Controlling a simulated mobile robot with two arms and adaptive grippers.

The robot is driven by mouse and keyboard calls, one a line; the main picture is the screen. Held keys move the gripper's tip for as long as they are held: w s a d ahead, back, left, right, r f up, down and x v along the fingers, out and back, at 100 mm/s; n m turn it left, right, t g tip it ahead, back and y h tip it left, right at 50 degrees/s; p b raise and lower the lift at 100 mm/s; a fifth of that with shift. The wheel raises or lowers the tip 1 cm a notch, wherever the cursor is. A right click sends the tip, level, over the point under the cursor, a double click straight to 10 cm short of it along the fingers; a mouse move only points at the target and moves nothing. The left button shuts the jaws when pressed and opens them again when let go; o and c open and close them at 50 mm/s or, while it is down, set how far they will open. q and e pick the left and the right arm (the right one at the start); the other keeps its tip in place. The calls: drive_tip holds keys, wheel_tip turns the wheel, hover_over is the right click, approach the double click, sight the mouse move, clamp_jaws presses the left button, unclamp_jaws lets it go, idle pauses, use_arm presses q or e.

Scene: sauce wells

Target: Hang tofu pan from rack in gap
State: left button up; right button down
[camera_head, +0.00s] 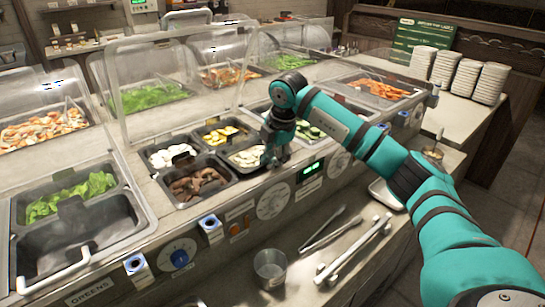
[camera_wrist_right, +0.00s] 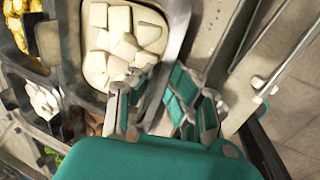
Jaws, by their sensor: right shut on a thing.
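The tofu pan (camera_head: 238,165) is a dark pan of white cubes in the front row of wells at the middle of the head view. The cubes (camera_wrist_right: 125,35) and the pan's grey rim (camera_wrist_right: 176,30) show large in the right wrist view. My right gripper (camera_head: 273,160) is at the pan's right end, fingers pointing down. In the wrist view its fingers (camera_wrist_right: 150,100) are shut on the pan's near edge. The gripper hides that end of the pan. I cannot tell whether the pan is seated or slightly raised. My left gripper is not in view.
Neighbouring pans hold brown strips (camera_head: 197,184), yellow pieces (camera_head: 220,134) and white pieces (camera_head: 168,157). A clear sneeze guard (camera_head: 180,75) stands behind. Tongs (camera_head: 331,228) and a metal cup (camera_head: 270,268) lie on the lower shelf. Stacked plates (camera_head: 466,78) stand at back right.

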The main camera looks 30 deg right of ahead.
drive_tip(key=shift+s+a+f, duration=0.1)
drive_tip(key=shift+s+f, duration=0.1)
drive_tip(key=shift+f, duration=0.4)
drive_tip(key=c, duration=1.6)
unclamp_jaws()
drive_tip(key=o, duration=0.4)
drive_tip(key=shift+w+f, duration=0.15)
drive_tip(key=shift+w, duration=0.1)
